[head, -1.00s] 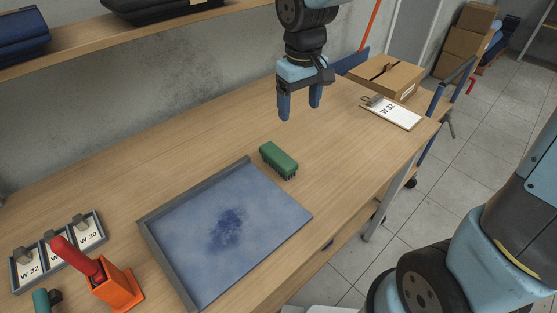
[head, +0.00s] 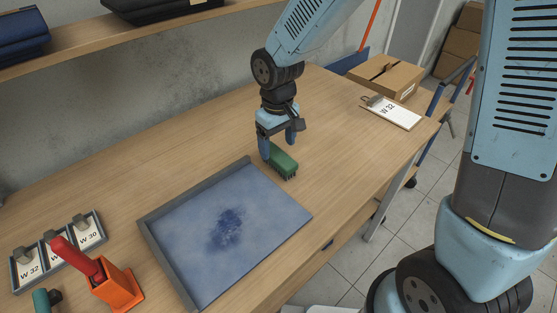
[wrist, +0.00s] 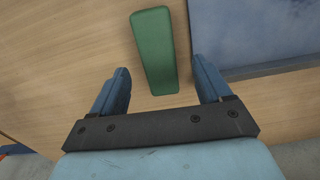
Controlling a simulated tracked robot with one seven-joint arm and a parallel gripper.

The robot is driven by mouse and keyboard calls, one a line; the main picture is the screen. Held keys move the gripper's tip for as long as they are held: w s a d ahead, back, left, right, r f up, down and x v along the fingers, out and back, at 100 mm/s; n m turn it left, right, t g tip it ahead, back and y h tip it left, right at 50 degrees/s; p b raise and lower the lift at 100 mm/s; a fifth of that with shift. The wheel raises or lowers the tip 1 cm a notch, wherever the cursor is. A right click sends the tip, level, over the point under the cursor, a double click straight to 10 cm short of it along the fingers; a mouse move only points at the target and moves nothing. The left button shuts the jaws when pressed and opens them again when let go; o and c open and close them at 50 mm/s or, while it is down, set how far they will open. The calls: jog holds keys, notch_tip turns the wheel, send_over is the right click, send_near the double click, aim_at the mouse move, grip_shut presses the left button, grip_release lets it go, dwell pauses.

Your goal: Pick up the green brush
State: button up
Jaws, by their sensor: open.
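The green brush (head: 284,162) lies on the wooden bench, bristles down, just beyond the right back corner of the blue tray. In the wrist view the green brush (wrist: 154,50) shows its plain top, lying lengthwise ahead of and between the lines of the two fingers. My gripper (head: 277,150) is open and empty, pointing down close above the brush. In the wrist view my gripper (wrist: 160,85) has its blue fingers apart, one on each side of the brush's near end. Whether a finger touches it cannot be told.
The blue tray (head: 152,232) with a dark smudge lies beside the brush. An orange block with a red handle (head: 118,286) and a holder of cards (head: 60,250) stand at left. A cardboard box (head: 385,76) and clipboard (head: 392,112) are at the far right. Bench right of the brush is clear.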

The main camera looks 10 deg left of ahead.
aim_at(278, 154)
jog(key=shift+w+f, duration=0.15)
jog(key=shift+f, duration=2.5)
jog(key=shift+c, duration=0.4)
jog(key=c, duration=1)
jog(key=shift+r, duration=0.1)
jog(key=shift+r, duration=0.25)
notch_tip(278, 154, up, 2)
jog(key=shift+r, duration=0.1)
jog(key=s+r, duration=0.3)
jog(key=s, duration=0.1)
jog(key=s+a+r, duration=0.1)
jog(key=s+r, duration=0.2)
jog(key=s, duration=0.2)
jog(key=s+r, duration=0.4)
jog(key=s, duration=0.1)
jog(key=shift+a, duration=0.35)
